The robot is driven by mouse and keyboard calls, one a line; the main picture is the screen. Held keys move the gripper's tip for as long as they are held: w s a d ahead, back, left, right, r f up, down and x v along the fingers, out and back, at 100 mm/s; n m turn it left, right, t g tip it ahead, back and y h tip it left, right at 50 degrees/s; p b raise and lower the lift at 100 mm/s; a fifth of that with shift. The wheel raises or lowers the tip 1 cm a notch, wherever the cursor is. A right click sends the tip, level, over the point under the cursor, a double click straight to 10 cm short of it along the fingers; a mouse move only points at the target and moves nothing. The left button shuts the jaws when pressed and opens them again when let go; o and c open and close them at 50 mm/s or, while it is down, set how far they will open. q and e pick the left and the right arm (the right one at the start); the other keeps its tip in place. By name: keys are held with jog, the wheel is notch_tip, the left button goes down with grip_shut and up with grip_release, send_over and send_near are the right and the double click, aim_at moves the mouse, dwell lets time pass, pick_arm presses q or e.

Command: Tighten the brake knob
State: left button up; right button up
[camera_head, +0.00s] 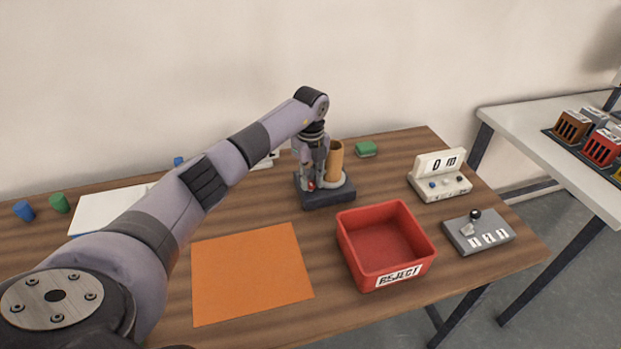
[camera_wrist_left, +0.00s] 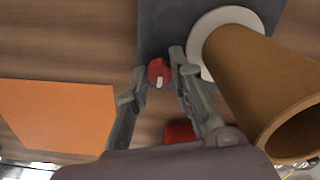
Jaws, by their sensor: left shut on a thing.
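The brake knob (camera_wrist_left: 158,72) is red with a white mark and sits on a dark base (camera_head: 327,199) beside an upright brown roll. The knob also shows as a small red spot in the head view (camera_head: 311,185). My left gripper (camera_wrist_left: 160,75) points down over the base, with its fingers on either side of the knob, shut on it. In the head view the left gripper (camera_head: 310,178) stands just left of the brown roll (camera_head: 336,160), which also fills the right of the wrist view (camera_wrist_left: 265,80). My right gripper is not in view.
An orange sheet (camera_head: 250,272) lies at the front of the table. A red REJECT bin (camera_head: 388,245) stands right of it.

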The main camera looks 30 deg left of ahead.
pick_arm(q)
grip_shut()
jog(key=m+b, duration=0.1)
jog(key=m, duration=0.3)
jog(key=shift+m, duration=0.3)
jog(key=m+b, duration=0.1)
jog(key=m, duration=0.3)
jog(key=shift+m, duration=0.3)
jog(key=m+b, duration=0.1)
jog(key=m, duration=0.3)
jog(key=shift+m, duration=0.3)
jog(key=shift+w+m+b, duration=0.1)
jog(key=shift+m+b, duration=0.45)
jog(key=shift+m, duration=1.55)
jog(key=o, duration=1)
grip_release()
jog(key=shift+c, duration=0.2)
